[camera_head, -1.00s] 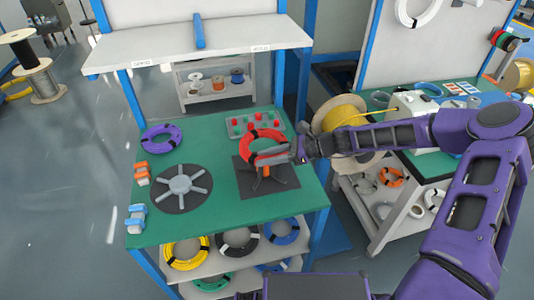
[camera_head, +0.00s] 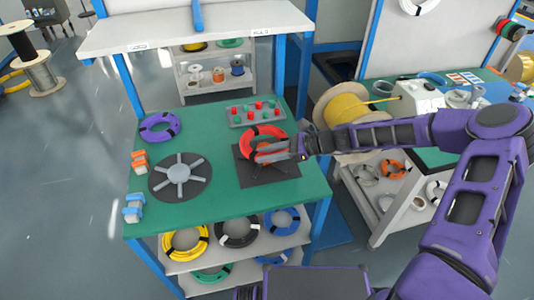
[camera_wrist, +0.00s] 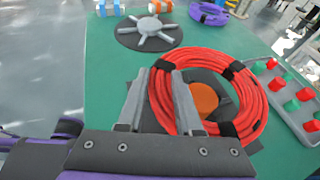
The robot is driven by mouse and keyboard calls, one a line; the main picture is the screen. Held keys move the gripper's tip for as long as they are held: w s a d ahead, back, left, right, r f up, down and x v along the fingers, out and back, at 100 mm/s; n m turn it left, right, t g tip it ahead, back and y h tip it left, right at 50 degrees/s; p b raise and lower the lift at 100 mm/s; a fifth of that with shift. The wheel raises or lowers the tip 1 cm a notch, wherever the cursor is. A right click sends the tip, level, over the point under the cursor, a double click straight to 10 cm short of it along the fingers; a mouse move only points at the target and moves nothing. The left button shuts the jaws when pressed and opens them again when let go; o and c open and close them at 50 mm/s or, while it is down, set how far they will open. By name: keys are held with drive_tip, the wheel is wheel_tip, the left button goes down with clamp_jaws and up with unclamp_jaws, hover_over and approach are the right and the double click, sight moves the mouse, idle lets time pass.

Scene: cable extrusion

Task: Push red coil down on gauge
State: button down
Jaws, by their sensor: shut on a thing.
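The red coil (camera_head: 268,130) with black straps is at the right of the green table, over the dark square base of the gauge (camera_head: 290,172). In the wrist view the coil (camera_wrist: 255,98) rings the gauge's orange round top (camera_wrist: 201,97). The coil looks close to flat; whether it touches the base all round is unclear. My gripper (camera_head: 268,150) is at the coil's near right side. In the wrist view its two fingers (camera_wrist: 160,78) are shut on the near strand of the coil, and they hide part of it.
A grey tray of red and green pegs (camera_head: 254,111) stands just behind the coil. A spoked grey disc (camera_head: 180,177) and a purple coil (camera_head: 160,128) lie to the left. Orange (camera_head: 140,161) and blue (camera_head: 134,208) blocks line the left edge. Bare green table lies between.

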drive_tip(key=shift+f, duration=0.15)
drive_tip(key=shift+f+b, duration=0.8)
drive_tip(key=shift+f, duration=0.55)
drive_tip(key=shift+f, duration=0.2)
idle(0.5)
drive_tip(key=c, duration=0.5)
unclamp_jaws()
drive_tip(key=shift+d, duration=0.1)
drive_tip(key=shift+w+r, duration=0.1)
